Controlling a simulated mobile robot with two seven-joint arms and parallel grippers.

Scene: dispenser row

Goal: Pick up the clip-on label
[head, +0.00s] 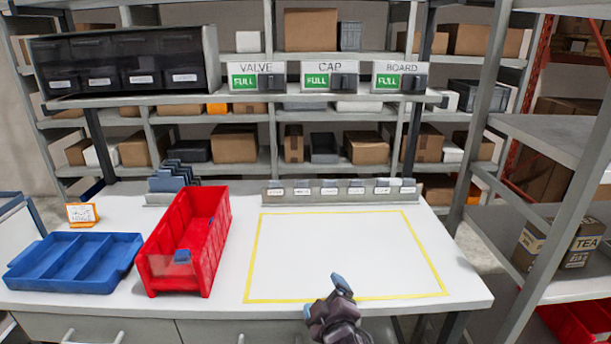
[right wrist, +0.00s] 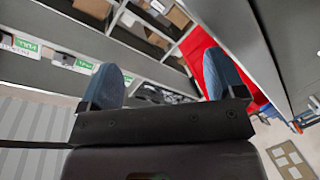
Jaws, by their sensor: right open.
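A grey rail (head: 270,199) at the back of the white table holds a row of several small white labels (head: 329,191) with dark print too small to read. I cannot tell which one is the clip-on label. An orange-edged card (head: 82,213) stands at the table's left. My right gripper (head: 342,285) is at the table's front edge, well short of the rail. In the right wrist view its two blue fingers (right wrist: 165,82) are apart with nothing between them. My left gripper is not in view.
A red bin (head: 165,222) with a small blue item in its front and a blue compartment tray (head: 127,245) stand on the left. A yellow-outlined area (head: 252,258) is clear. VALVE, CAP and BOARD displays (head: 330,75) sit above. A metal shelf (head: 555,135) stands right.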

